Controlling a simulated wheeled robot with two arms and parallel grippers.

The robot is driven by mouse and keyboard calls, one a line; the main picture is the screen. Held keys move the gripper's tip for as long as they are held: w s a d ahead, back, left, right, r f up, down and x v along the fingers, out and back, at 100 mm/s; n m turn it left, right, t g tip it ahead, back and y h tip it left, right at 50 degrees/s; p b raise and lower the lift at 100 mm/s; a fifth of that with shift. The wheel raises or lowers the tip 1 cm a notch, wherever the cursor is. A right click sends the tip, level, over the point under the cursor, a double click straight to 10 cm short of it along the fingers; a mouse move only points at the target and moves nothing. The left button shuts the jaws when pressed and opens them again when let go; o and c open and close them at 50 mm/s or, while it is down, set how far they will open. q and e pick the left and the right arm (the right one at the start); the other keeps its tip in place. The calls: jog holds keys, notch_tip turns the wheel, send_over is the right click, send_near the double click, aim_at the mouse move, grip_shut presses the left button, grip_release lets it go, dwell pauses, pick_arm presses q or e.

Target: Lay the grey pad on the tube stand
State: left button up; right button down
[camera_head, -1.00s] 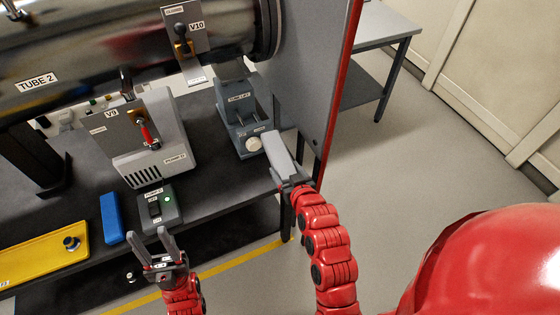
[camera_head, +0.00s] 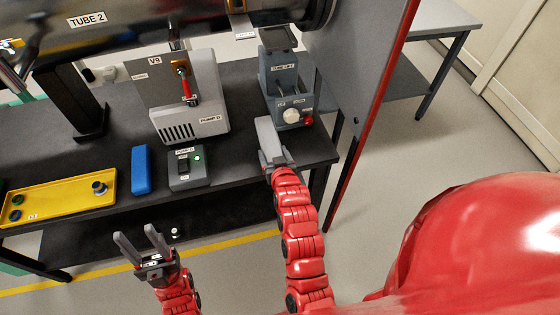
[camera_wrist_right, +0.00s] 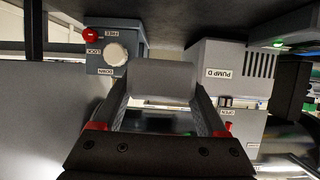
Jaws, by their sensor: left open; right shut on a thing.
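The grey pad (camera_head: 267,136) is a plain flat block. My right gripper (camera_head: 274,158) is shut on it and holds it near the bench's front edge, in front of the tube lift (camera_head: 279,70). In the right wrist view the pad (camera_wrist_right: 161,80) sits between the two fingers. A black stand (camera_head: 76,100) under the tube is at the left of the bench; I cannot tell whether this or the lift is the tube stand. The lift has a dark flat top, a white knob and a red knob. My left gripper (camera_head: 141,248) is open and empty, in front of the bench.
The TUBE 2 pipe (camera_head: 130,25) runs above the bench. Pump D (camera_head: 190,125), a switch box (camera_head: 188,170), a blue block (camera_head: 141,170) and a yellow tray (camera_head: 60,203) stand on the bench. A grey panel with a red edge (camera_head: 376,120) rises at the bench's right end.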

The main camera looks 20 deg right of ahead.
jog(key=b, duration=0.2)
send_over(257, 169)
jog(key=f, duration=0.2)
jog(key=shift+w+f+b, duration=0.1)
jog(key=shift+f+b, duration=2.4)
jog(key=shift+f, duration=1.9)
grip_release()
